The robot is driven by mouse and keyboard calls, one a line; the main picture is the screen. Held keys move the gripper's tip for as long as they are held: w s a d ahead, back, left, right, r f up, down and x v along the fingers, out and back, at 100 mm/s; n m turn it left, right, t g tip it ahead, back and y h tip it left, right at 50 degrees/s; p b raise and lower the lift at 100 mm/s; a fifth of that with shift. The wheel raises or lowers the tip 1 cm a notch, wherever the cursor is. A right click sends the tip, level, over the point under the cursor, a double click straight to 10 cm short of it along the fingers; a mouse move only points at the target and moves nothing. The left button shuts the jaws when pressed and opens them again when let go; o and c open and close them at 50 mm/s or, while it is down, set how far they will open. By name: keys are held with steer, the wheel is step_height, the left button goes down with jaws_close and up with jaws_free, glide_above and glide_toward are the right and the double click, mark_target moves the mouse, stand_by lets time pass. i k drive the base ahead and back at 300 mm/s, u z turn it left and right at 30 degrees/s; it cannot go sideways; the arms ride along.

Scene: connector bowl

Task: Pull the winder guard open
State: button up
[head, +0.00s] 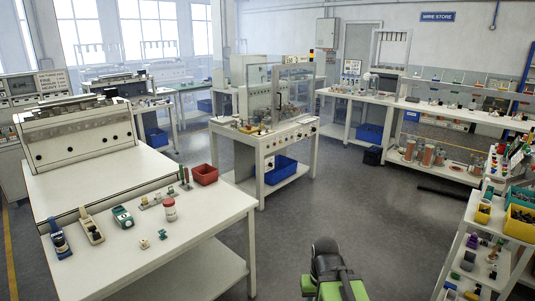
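The machine that looks like the winder stands on a white bench in the middle distance. Its guard (296,88) appears to be clear panels in a pale frame, standing upright around the mechanism. No fingers can be made out, so I cannot tell whether my gripper is open or shut, and nothing held is visible.
A white workbench (150,262) with small tools and a red bin (205,174) stands at left. A blue bin (281,170) sits on the winder bench's lower shelf. A shelf rack with a yellow bin (520,222) is at right. The grey floor between is clear.

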mark_target(276, 70)
steer(key=z, duration=0.55)
steer(key=i, duration=2.35)
steer(key=u, duration=0.5)
steer(key=i, duration=1.65)
steer(key=u, duration=0.5)
steer(key=k, duration=0.8)
steer(key=u, duration=0.15)
steer(key=i, duration=0.8)
steer(key=z, duration=0.1)
